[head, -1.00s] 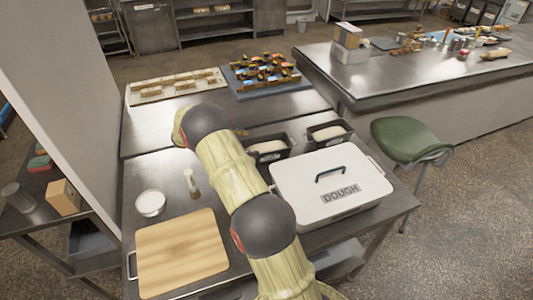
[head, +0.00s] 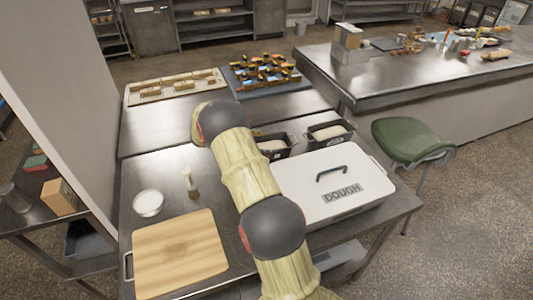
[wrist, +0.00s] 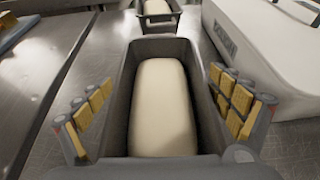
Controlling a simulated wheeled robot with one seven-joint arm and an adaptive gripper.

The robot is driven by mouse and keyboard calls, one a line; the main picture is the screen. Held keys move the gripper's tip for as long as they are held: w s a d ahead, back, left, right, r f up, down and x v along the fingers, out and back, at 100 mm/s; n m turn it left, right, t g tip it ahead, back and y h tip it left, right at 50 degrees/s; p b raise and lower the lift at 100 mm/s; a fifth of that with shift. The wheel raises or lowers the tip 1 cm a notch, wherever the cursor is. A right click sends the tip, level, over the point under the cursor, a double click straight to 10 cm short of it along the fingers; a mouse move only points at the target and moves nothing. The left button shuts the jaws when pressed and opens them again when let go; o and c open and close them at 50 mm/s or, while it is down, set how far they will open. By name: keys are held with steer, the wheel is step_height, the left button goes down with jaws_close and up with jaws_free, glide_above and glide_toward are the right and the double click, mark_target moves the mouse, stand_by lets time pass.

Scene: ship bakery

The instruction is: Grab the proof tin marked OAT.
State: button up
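Two dark proof tins with pale dough stand behind the white dough box. The left tin (head: 274,149) is partly hidden by my arm in the head view; the right tin (head: 328,134) shows more fully. In the wrist view a near tin (wrist: 127,95), which appears to be the left one, fills the middle, with the other tin (wrist: 158,18) beyond it. My gripper (wrist: 162,108) is open, its yellow-padded fingers apart on either side of the near tin. I cannot tell whether they touch it. No OAT mark is readable. My gripper is hidden in the head view.
The white dough box (head: 330,183) stands close beside the tins. A cutting board (head: 180,252), a white bowl (head: 148,203) and a brush (head: 191,184) are on the left. A blue tray of pastries (head: 262,82) is behind. A green stool (head: 410,139) stands at right.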

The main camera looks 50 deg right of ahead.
steer(key=c, duration=1.7)
steer(key=shift+r, duration=0.1)
steer(key=shift+c, duration=0.2)
